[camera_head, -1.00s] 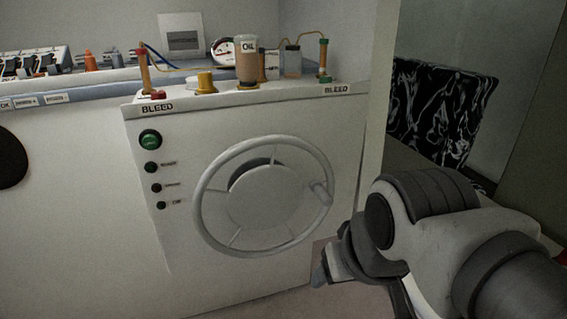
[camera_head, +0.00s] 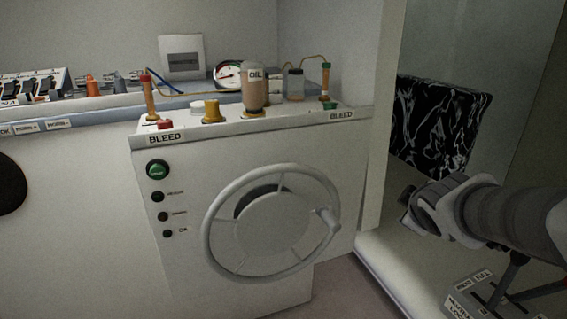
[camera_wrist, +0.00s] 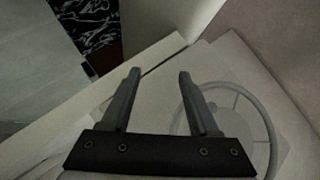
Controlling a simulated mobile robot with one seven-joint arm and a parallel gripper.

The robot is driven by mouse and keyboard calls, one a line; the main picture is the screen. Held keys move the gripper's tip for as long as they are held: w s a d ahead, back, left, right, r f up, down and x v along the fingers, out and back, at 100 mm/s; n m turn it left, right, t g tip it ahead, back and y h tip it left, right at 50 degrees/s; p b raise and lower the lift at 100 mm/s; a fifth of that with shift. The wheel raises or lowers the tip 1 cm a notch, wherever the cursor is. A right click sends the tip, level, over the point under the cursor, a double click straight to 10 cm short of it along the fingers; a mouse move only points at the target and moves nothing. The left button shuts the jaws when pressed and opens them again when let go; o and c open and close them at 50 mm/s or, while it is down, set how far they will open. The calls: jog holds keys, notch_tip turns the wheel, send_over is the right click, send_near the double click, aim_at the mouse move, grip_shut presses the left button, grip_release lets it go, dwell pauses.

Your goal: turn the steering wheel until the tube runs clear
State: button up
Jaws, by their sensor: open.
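The white steering wheel (camera_head: 272,222) is mounted on the front of a white cabinet, with a short knob (camera_head: 327,220) at the right of its rim. Clear tubes (camera_head: 200,93) run above the cabinet between an oil bottle (camera_head: 255,88) and two upright fittings; I cannot tell whether there are bubbles in them. In the wrist view my gripper (camera_wrist: 156,80) is open with nothing between its fingers. The wheel (camera_wrist: 262,112) shows there behind and to the right of the fingers, apart from them. In the head view my arm is at the right, clear of the wheel.
A green button (camera_head: 158,169) and several dark knobs line the cabinet's left side. A round gauge (camera_head: 229,74) stands behind the bottle. A white post and a black-and-white patterned panel (camera_head: 440,122) stand to the right. A labelled box (camera_head: 490,292) is at lower right.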

jog(key=w+d+f+n+y+p, duration=0.1)
jog(key=w+d+f+n, duration=0.15)
jog(key=n, duration=0.25)
jog(key=n+t+y+p, duration=0.2)
jog(key=n+y+p, duration=0.2)
jog(key=n+y, duration=1.1)
send_near(324, 218)
jog(key=w+a+n+h, duration=0.1)
jog(key=w+a, duration=0.1)
jog(key=w+a+f+h+b, duration=0.1)
jog(key=w+a, duration=0.1)
jog(key=w, duration=0.1)
jog(key=w+a+n+h+b, duration=0.1)
jog(key=w+a, duration=0.2)
jog(key=shift+w+a+f+n, duration=0.1)
jog(key=shift+w+f+n, duration=0.05)
jog(key=shift+f+n, duration=0.15)
grip_shut()
jog(key=shift+r, duration=0.1)
